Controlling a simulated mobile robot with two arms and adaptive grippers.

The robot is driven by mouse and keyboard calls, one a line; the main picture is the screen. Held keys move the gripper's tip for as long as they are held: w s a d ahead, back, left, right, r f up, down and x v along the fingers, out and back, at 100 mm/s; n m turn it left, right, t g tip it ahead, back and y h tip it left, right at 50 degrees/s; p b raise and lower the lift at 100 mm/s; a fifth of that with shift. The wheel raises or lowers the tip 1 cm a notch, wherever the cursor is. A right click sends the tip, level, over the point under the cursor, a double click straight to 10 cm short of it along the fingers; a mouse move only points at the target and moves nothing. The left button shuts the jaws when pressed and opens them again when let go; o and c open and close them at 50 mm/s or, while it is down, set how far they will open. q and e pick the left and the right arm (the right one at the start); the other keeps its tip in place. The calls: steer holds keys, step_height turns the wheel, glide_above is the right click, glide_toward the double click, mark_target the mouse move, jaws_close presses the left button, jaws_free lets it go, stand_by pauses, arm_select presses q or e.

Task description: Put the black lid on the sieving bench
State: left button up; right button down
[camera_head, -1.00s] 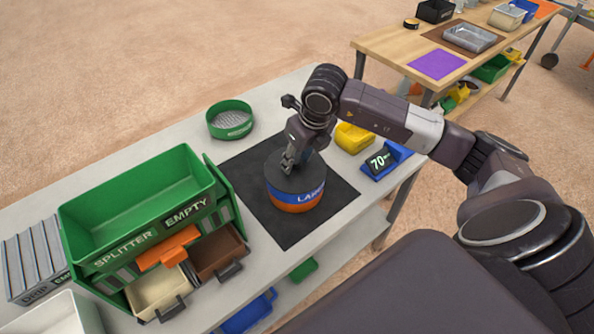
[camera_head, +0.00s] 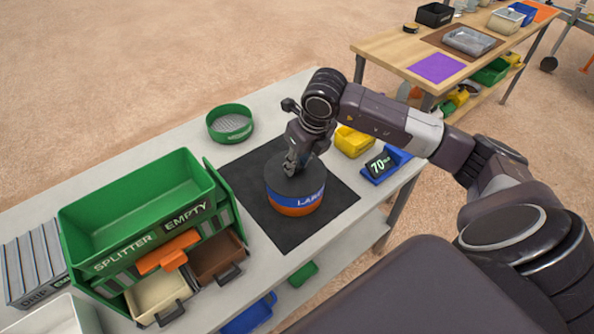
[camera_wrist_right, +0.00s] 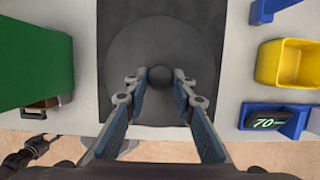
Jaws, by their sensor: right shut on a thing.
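The black lid (camera_head: 291,183) sits on top of a round container (camera_head: 296,204) with a blue and orange band, lettered "LAR…". The container stands on a black mat (camera_head: 262,229) on the grey bench. My right gripper (camera_head: 290,166) reaches down from above onto the lid's middle. In the right wrist view the lid (camera_wrist_right: 135,45) is a dark disc with a round knob (camera_wrist_right: 160,76), and the fingertips of my right gripper (camera_wrist_right: 160,80) are closed on the knob from both sides.
A green splitter (camera_head: 137,203) with trays stands left of the mat. A green sieve (camera_head: 230,123) is behind it. A yellow bin (camera_head: 354,141) and a blue scale reading 70 (camera_head: 385,163) stand to the right. A separate wooden table (camera_head: 394,53) with a purple mat (camera_head: 437,67) is farther back.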

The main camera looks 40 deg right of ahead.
steer(key=shift+r, duration=0.2)
steer(key=shift+r+p, duration=0.35)
steer(key=shift+r, duration=0.3)
steer(key=shift+r, duration=0.1)
step_height(320, 180, up, 7)
steer(key=p, duration=0.4)
steer(key=shift+r, duration=0.15)
stand_by(0.4)
